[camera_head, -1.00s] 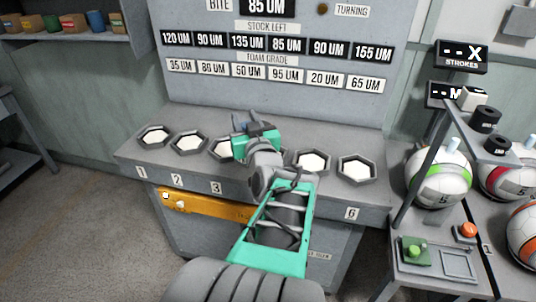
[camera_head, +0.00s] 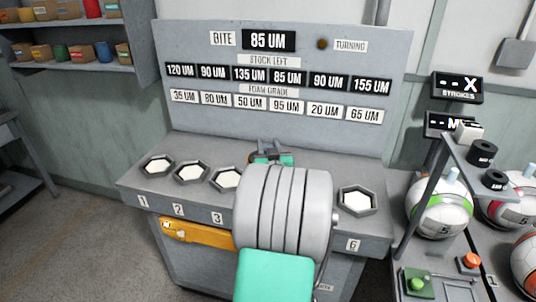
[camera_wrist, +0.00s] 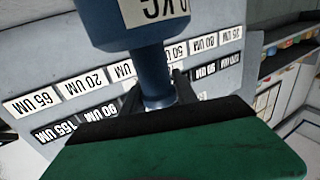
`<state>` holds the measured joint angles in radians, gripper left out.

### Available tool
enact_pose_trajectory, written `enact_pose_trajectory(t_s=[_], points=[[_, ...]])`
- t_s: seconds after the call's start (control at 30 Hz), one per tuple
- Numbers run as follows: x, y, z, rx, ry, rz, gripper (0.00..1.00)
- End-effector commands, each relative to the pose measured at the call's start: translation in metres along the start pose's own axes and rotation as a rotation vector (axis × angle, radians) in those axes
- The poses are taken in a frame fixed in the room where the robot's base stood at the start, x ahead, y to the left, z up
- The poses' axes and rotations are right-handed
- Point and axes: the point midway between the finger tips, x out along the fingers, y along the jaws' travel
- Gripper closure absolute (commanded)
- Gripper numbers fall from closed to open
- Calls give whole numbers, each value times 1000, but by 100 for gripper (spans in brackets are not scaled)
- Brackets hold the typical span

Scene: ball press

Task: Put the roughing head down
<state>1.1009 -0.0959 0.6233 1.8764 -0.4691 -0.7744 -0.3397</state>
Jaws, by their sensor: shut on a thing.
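My gripper (camera_head: 272,150) is over the back of the grey bench, in front of the panel, with my own arm covering much of it. In the head view the held head is hidden or too small to make out. The bench (camera_head: 140,182) has hexagonal wells with white inside: well 1 (camera_head: 157,166), well 2 (camera_head: 191,173), well 3 (camera_head: 226,179), well 6 (camera_head: 357,201).
My arm hides the wells between 3 and 6. The upright panel (camera_head: 215,130) shows bite 85 UM, stock and foam grades. A rack with balls (camera_head: 440,207) and a green button (camera_head: 417,284) stands at right.

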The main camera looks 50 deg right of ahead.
Motion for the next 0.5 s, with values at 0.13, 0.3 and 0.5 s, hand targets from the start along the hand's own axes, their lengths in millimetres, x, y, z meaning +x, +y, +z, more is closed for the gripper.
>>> enact_pose_trajectory(t_s=[0.13,0.3,0.5], points=[[9,1,6,-2,8,0,100],[11,2,33,-1,4,0,100],[11,2,38,-3,10,1,100]])
